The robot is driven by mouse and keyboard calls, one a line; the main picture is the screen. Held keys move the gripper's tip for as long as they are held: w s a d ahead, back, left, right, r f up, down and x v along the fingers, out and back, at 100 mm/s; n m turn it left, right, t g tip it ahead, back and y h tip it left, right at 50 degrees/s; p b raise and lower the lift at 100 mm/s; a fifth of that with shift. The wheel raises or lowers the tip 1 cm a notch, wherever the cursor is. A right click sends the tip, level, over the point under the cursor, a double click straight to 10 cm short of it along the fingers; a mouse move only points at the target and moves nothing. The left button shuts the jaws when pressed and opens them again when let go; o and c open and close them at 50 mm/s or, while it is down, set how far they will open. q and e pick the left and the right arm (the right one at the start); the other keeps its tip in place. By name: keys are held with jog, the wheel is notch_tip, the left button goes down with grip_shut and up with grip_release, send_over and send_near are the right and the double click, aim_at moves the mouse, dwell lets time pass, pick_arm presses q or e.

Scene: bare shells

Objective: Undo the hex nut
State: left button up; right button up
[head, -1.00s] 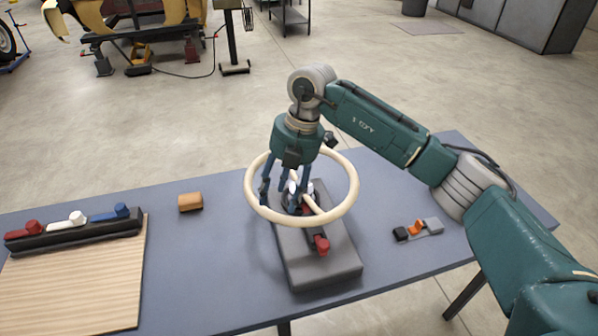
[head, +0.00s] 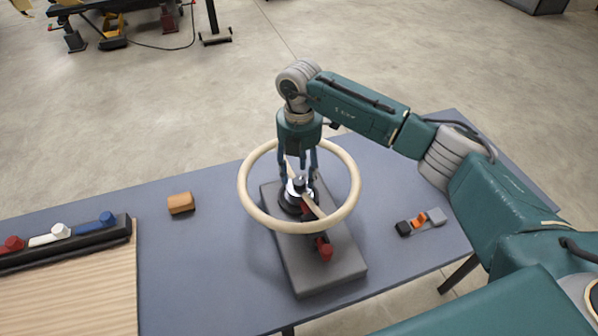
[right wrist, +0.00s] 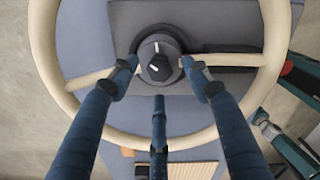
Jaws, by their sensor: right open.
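A cream wheel with spokes (head: 350,206) lies over a grey block (head: 325,278) on the table. At its hub is a dark hex nut (right wrist: 158,68) with a white mark, on a round black seat; a bright top shows at the hub in the head view. My right gripper (head: 299,178) points down over the hub inside the wheel's ring. Its fingers (right wrist: 160,75) are open. Two fingertips lie on either side of the nut and seat, and a third is below in the wrist view. I cannot tell whether they touch. My left gripper is out of sight.
A red-ended part (head: 324,250) lies on the block's near side. An orange-brown block (head: 180,203) stands left. A black rack (head: 70,243) with red, white and blue handles sits by a wooden board (head: 70,290). Small black, orange and grey pieces (head: 418,221) lie right.

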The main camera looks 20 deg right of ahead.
aim_at(299, 183)
notch_tip(299, 183, down, 2)
jog(key=shift+f, duration=0.2)
jog(key=c, duration=1.1)
jog(key=shift+w+f+n+b, duration=0.1)
jog(key=shift+f+n+b, duration=0.1)
jog(key=shift+n+b, duration=0.85)
jog(key=shift+c, duration=0.2)
jog(key=shift+r+n, duration=0.2)
jog(key=shift+n, duration=0.25)
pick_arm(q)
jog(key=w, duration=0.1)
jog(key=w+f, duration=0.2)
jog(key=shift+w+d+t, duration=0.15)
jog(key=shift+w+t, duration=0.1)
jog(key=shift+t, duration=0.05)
